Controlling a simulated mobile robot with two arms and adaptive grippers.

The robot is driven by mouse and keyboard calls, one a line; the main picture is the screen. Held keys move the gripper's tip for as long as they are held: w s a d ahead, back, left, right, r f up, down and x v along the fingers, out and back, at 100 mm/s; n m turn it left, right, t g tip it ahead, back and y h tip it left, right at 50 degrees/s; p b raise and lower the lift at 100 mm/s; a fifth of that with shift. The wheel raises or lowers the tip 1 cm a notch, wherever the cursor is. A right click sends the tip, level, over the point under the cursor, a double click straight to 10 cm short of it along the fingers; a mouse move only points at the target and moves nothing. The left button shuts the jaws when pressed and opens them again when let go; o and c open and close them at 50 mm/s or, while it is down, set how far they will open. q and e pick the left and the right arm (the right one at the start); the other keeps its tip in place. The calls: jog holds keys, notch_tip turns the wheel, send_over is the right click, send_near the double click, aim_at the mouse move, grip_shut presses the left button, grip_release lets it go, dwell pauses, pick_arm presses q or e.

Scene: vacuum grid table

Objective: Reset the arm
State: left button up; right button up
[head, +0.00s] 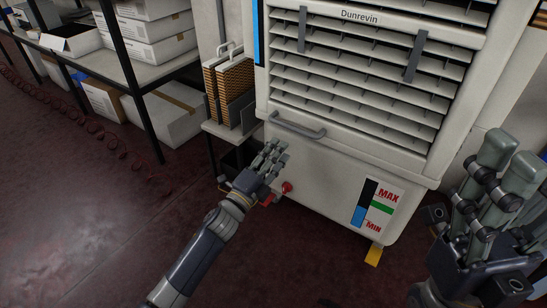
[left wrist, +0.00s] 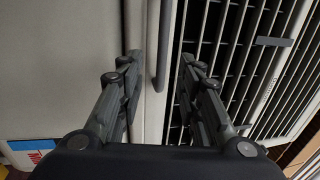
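My left arm reaches in from the lower left, and my left gripper (head: 273,152) is in front of the white cabinet's (head: 335,170) lower panel, just below the grey bar handle (head: 297,126). In the left wrist view its two fingers stand apart with nothing held between them (left wrist: 158,78). The dark handle (left wrist: 163,45) shows beyond the gap between the fingers; I cannot tell any contact. My right gripper (head: 508,160) is raised at the right edge, clear of the cabinet front. Its fingers overlap in view, so its opening is unclear.
A red knob (head: 287,188) sits close to my left gripper. The cabinet has louvres (head: 360,80) and a MAX/MIN gauge (head: 377,205). A shelf (head: 150,75) with boxes and a small stand with filter panels (head: 230,90) are left. The dark red floor (head: 90,220) is open at lower left.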

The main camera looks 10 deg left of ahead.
pick_arm(q)
jog(key=shift+s+a+f, duration=0.1)
jog(key=shift+s+a, duration=0.15)
jog(key=shift+s, duration=0.4)
